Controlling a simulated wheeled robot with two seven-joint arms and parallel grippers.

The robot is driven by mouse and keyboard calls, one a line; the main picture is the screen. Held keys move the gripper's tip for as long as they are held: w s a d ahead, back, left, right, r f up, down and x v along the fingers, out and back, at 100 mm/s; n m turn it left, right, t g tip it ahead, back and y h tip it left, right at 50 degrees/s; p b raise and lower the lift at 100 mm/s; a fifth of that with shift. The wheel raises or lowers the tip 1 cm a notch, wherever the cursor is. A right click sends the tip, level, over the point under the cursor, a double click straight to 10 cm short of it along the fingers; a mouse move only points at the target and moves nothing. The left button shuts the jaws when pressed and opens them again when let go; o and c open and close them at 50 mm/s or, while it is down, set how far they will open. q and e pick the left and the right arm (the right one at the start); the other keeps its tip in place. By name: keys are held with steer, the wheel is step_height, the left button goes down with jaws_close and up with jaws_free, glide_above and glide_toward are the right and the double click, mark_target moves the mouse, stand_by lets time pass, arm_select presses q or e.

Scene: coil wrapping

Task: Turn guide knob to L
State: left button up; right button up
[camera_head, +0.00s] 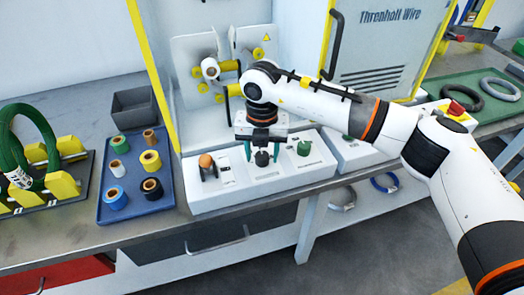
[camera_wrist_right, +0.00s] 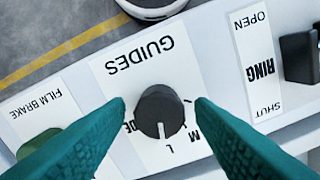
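The guide knob (camera_wrist_right: 160,112) is a round dark knob on the white control panel, under the GUIDES label (camera_wrist_right: 139,56), which reads upside down in the right wrist view. Its white mark points down in that view, close to the letter L (camera_wrist_right: 169,150). An M shows to the right and the letters DE to the left; other lettering is covered. My right gripper (camera_wrist_right: 160,105) is open, with teal fingers on either side of the knob and a visible gap at each side. In the head view, the right gripper (camera_head: 262,150) is over the panel's middle. My left gripper is out of view.
A black RING switch (camera_wrist_right: 299,57) and a green FILM BRAKE knob (camera_wrist_right: 38,142) flank the guide knob. In the head view, the panel has an orange-topped lever (camera_head: 206,161) and a green knob (camera_head: 304,148). A blue tray (camera_head: 131,214) with tape rolls stands left.

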mark_target(262, 155)
step_height(262, 155, up, 12)
steer(key=shift+b, duration=0.45)
stand_by(0.5)
